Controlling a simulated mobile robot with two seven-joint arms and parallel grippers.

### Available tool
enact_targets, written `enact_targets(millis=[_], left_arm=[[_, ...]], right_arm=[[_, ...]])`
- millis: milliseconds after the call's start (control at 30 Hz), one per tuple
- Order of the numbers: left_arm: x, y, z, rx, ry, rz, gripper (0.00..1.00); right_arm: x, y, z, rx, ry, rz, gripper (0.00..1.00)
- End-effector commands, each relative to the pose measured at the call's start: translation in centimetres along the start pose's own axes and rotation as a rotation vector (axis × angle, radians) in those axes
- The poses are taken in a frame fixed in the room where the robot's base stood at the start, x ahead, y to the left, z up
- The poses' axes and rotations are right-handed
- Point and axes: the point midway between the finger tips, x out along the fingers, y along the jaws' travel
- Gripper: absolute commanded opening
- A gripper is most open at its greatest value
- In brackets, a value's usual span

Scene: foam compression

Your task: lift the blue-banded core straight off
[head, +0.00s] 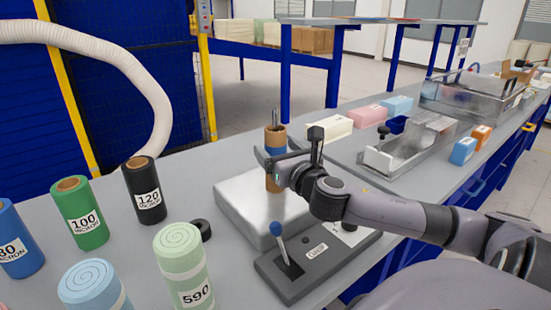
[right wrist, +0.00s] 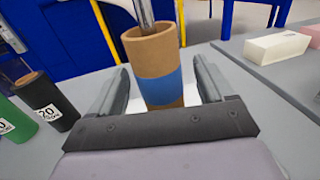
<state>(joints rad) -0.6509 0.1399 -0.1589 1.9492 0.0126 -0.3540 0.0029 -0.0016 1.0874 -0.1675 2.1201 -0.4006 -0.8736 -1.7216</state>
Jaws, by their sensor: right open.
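The blue-banded core (head: 274,140) is a brown cardboard tube standing upright on a metal rod above the pale plate of a grey bench device (head: 262,207). In the right wrist view the core (right wrist: 156,52) shows its blue band, with the rod (right wrist: 145,12) rising from its open top. My right gripper (head: 272,165) is at the core's lower half. In the right wrist view its open fingers (right wrist: 163,88) stand on either side of the core, with gaps showing on both sides. My left gripper is not in view.
A blue-knobbed lever (head: 281,240) stands in front of the plate. Green (head: 80,212) and black (head: 145,190) rolls, a pale green roll (head: 183,262) and others stand at left. Foam blocks (head: 330,129) and a metal fixture (head: 408,148) lie to the right.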

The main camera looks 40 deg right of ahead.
Motion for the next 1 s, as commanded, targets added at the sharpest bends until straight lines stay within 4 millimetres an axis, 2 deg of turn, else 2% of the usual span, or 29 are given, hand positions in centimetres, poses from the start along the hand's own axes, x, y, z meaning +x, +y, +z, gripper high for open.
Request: enact_targets(millis=[233, 600, 633, 767, 800, 1000], left_arm=[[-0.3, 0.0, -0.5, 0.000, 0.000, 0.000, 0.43], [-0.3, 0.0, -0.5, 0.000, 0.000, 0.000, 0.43], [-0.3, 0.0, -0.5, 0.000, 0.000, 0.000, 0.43], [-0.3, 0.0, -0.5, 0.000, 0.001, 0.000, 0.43], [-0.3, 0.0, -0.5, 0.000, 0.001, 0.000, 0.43], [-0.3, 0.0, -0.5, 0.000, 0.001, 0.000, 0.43]], right_arm=[[2.6, 0.1, 0.0, 0.002, 0.000, -0.002, 0.81], [3.2, 0.1, -0.1, -0.001, 0.001, 0.000, 0.81], [3.2, 0.1, -0.1, 0.000, 0.001, 0.000, 0.74], [3.2, 0.1, -0.1, 0.000, 0.001, 0.000, 0.32], [3.2, 0.1, -0.1, 0.000, 0.001, 0.000, 0.26], [3.2, 0.1, -0.1, -0.001, 0.000, 0.000, 0.26]])
